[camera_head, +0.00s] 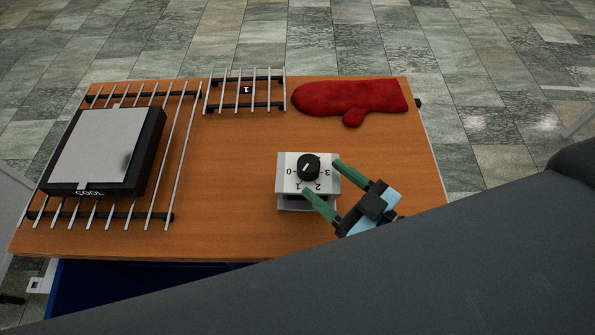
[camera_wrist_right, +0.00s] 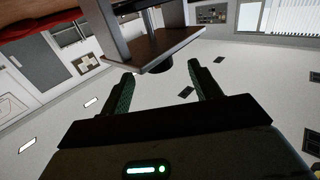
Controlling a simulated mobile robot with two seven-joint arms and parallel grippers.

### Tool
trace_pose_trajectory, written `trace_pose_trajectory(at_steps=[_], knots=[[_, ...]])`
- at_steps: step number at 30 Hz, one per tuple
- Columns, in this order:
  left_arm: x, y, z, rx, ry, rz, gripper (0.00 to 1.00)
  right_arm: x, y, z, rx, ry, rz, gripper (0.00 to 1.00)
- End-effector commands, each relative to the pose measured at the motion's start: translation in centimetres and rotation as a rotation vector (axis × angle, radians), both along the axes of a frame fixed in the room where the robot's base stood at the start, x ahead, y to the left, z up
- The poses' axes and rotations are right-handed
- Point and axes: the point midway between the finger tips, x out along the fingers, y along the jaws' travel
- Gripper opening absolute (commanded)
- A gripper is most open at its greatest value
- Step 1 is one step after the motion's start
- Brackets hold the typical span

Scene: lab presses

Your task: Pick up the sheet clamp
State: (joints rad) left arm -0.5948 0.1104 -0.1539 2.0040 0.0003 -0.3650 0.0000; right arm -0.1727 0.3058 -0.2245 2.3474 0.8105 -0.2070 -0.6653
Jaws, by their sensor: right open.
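I take the sheet clamp (camera_head: 293,188) to be the small pale block with a black dial knob (camera_head: 309,166) and the numbers 0 to 3 on top. It stands on the wooden table, right of its middle. My right gripper (camera_head: 322,178) is open, its green fingers pointing left at the clamp's right side. In the right wrist view the clamp's frame (camera_wrist_right: 155,50) appears inverted, just beyond the open fingertips (camera_wrist_right: 160,72). My left gripper is not in view.
A dark block with a grey plate, marked COOL (camera_head: 97,150), sits on a wire rack (camera_head: 180,150) at left. A smaller rack (camera_head: 245,103) marked 1 and a red mitt (camera_head: 350,98) lie at the back. The table (camera_head: 225,190) is bare left of the clamp.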

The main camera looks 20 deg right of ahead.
Motion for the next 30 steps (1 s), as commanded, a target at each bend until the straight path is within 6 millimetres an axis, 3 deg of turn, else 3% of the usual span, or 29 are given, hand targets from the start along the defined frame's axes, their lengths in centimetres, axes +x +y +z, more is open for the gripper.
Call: trace_pose_trajectory(at_steps=[17,30], knots=[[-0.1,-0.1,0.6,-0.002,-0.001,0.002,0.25,2.5,1.3,0.1,0.000,0.001,0.000,0.63],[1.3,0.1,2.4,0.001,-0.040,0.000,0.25,6.9,3.5,0.4,0.002,-0.001,0.000,0.63]])
